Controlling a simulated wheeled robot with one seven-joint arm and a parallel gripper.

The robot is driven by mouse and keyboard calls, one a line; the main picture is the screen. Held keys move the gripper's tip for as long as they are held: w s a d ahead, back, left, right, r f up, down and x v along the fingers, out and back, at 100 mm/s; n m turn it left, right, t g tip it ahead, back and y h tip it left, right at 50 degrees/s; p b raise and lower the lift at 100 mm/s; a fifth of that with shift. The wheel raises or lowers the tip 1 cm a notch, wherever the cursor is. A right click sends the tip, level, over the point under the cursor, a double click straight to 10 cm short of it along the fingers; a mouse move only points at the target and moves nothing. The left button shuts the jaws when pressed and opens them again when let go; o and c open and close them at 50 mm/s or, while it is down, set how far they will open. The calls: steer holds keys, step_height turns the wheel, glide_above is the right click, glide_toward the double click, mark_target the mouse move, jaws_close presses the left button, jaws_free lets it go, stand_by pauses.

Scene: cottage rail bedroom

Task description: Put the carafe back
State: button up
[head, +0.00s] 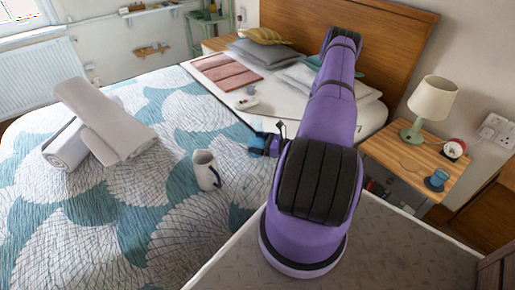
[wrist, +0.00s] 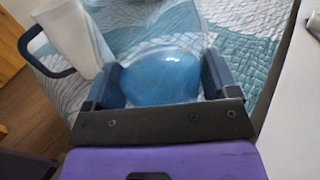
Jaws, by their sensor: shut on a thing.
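The carafe (wrist: 160,72) is clear with a blue lower part. In the wrist view it sits between the two fingers of my gripper (wrist: 162,86), which is shut on it. In the head view the carafe (head: 257,141) shows only as a small blue patch at my gripper (head: 268,145), over the bed; my arm hides part of that area. I cannot tell whether it touches the bed. The wooden nightstand (head: 437,185) is to the right of my arm. A flat round coaster (head: 411,164) lies on it, with a blue cup (head: 437,180) near its front edge.
A white jug (head: 205,172) with a dark handle stands on the bed (head: 150,205), close to the carafe; the wrist view shows it too (wrist: 78,38). Rolled towels (head: 100,125) lie at left.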

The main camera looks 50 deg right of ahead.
steer(key=shift+w+d+f, duration=0.15)
steer(key=shift+w, duration=0.15)
steer(key=shift+f, duration=1.6)
steer(key=o, duration=1.3)
steer(key=shift+f, duration=0.15)
